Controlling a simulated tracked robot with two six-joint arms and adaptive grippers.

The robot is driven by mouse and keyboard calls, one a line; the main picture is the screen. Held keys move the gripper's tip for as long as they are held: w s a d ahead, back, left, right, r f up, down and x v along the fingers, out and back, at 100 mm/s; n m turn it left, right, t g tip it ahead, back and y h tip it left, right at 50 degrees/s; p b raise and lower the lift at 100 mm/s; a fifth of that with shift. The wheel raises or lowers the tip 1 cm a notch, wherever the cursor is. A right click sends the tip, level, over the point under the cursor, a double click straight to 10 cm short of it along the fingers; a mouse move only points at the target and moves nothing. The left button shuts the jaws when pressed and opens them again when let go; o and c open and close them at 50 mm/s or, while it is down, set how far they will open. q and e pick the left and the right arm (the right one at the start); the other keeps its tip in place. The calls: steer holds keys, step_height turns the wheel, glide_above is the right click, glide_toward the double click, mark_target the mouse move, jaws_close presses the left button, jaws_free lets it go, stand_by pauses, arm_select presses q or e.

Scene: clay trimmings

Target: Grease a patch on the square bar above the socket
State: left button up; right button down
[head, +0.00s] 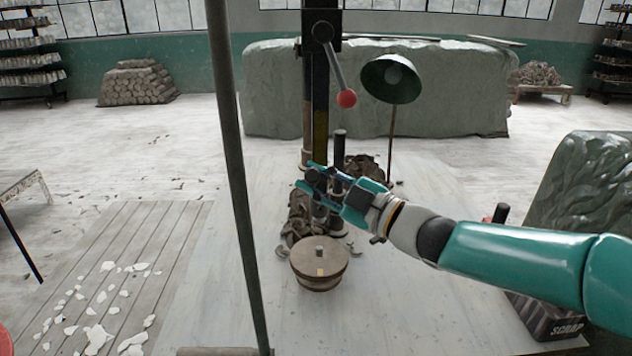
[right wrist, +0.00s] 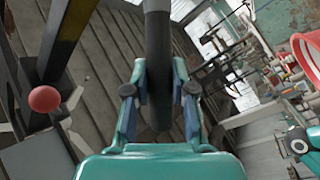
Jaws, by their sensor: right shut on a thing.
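The dark upright bar (head: 320,75) stands at the centre of the head view, with a yellow patch (head: 320,125) on its lower part. A bar with a yellow stripe (right wrist: 70,38) also shows at the upper left of the right wrist view. My right gripper (head: 312,178) is at the bar's lower end, in front of it. In the right wrist view, it is shut on a dark round handle (right wrist: 158,75). What the handle belongs to is unclear. The socket cannot be made out; my gripper covers that area. My left gripper is out of view.
A red-knobbed lever (head: 346,98) sticks out right of the bar. A round wooden block (head: 320,262) stands below my gripper, with clay trimmings (head: 300,215) behind it. A lamp (head: 391,78) stands right. A tall pole (head: 238,180) rises left. A scrap box (head: 548,322) is lower right.

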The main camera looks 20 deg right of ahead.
mark_target(311, 179)
steer(key=shift+w+d, duration=0.2)
steer(key=shift+w, duration=0.5)
stand_by(0.6)
steer(key=shift+b, duration=0.3)
stand_by(1.2)
steer(key=shift+s+a+b, duration=0.25)
steer(key=shift+s+b, duration=0.25)
steer(key=shift+s, duration=0.4)
steer(key=shift+s+a+b, duration=0.25)
steer(key=shift+s+b, duration=0.25)
steer(key=shift+s, duration=0.4)
steer(key=shift+s+a+b, duration=0.2)
steer(key=shift+s, duration=0.35)
steer(key=shift+s+a+b, duration=0.15)
steer(key=shift+s, duration=0.4)
